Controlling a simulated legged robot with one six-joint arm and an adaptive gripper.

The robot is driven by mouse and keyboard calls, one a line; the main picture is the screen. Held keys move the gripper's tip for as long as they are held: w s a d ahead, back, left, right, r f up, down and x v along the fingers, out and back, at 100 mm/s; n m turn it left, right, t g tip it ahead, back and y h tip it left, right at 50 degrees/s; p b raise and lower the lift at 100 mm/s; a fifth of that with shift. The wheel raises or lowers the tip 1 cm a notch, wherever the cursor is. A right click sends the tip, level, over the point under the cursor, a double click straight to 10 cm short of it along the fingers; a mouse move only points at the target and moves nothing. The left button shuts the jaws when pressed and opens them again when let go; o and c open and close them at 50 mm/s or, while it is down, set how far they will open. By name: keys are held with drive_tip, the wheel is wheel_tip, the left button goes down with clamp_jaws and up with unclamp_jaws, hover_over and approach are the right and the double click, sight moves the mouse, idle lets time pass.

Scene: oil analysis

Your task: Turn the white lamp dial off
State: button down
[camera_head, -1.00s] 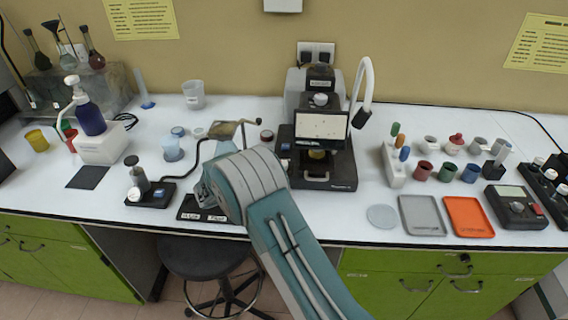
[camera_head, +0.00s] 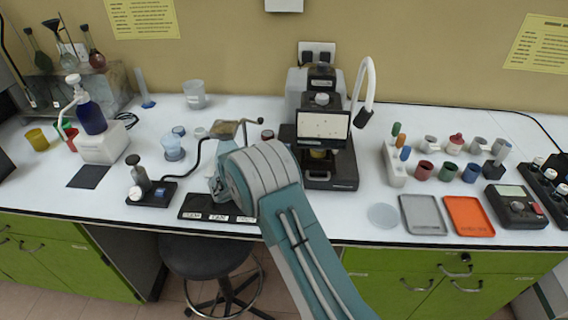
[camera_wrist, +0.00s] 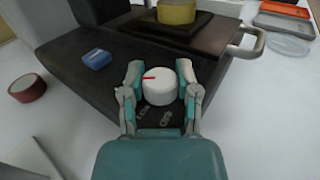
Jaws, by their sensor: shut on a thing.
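The white lamp dial (camera_wrist: 159,88) is a round knob with a red mark on its top, pointing left in the wrist view. It sits on the dark base (camera_wrist: 75,85) of the microscope, beside partly legible white lettering. My gripper (camera_wrist: 160,72) has a finger on either side of the dial and is shut on it. In the head view the microscope (camera_head: 335,174) stands at the back middle of the bench with a small screen. My arm hides the gripper and the dial there.
A small blue block (camera_wrist: 96,59) lies on the base left of the gripper. A metal stage handle (camera_wrist: 252,42) juts out on the right. A red-brown round container (camera_wrist: 27,88) stands at the left. Grey (camera_head: 423,229) and orange (camera_head: 470,232) trays lie right of the microscope.

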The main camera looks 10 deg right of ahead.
drive_tip(key=shift+n+t, duration=0.4)
drive_tip(key=shift+t, duration=0.2)
drive_tip(key=n+t+y, duration=0.2)
drive_tip(key=t, duration=0.2)
drive_tip(key=shift+n, duration=0.4)
drive_tip(key=n+t+y, duration=0.3)
drive_tip(key=y, duration=0.1)
drive_tip(key=shift+n+t, duration=0.3)
drive_tip(key=shift+t, duration=0.1)
drive_tip(key=shift+n+t+y, duration=0.85)
drive_tip(key=shift+n+y, duration=0.4)
drive_tip(key=shift+y, duration=0.6)
drive_tip(key=shift+n+t+y, duration=0.85)
drive_tip(key=shift+n+y, duration=0.4)
drive_tip(key=shift+y, duration=0.6)
drive_tip(key=shift+a, duration=0.1)
drive_tip(key=shift+c, duration=1.6)
unclamp_jaws()
drive_tip(key=shift+w, duration=0.1)
